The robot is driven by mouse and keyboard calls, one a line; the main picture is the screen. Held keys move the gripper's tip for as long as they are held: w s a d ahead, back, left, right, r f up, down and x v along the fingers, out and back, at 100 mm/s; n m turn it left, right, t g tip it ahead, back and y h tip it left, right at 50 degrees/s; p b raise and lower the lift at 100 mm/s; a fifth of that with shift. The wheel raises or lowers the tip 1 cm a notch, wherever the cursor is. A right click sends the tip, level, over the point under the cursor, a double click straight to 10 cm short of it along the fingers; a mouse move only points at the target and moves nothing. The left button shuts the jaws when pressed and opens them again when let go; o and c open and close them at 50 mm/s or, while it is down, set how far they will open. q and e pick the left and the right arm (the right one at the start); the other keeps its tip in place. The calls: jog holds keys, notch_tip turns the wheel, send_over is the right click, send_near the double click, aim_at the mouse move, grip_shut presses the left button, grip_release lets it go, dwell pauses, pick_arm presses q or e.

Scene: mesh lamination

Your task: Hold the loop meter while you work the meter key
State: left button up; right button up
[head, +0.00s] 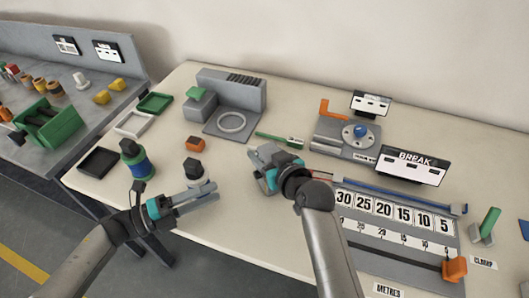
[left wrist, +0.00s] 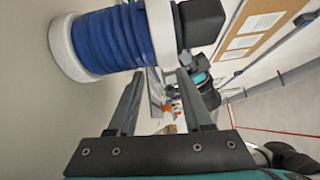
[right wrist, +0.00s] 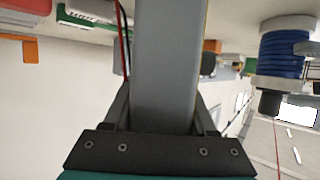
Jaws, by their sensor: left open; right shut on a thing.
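My right gripper (head: 262,166) is shut on a grey bar-shaped thing (right wrist: 168,70), which runs between its fingers in the right wrist view. A thin red lead and a dark one show beside it. I cannot tell whether it is the loop meter. My left gripper (head: 212,191) is open and empty over the table's front left; its fingers also show apart in the left wrist view (left wrist: 160,85). No meter key can be made out for sure. A grey unit (head: 340,143) with a blue knob (head: 354,131) and an orange lever (head: 326,107) stands behind my right gripper.
A dark block (head: 193,171) and an orange block (head: 195,144) lie nearby. A numbered scale board (head: 400,235) and a BREAK sign (head: 412,165) are at right.

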grip_shut()
dwell(1.0)
pick_arm(q)
grip_shut()
dwell(1.5)
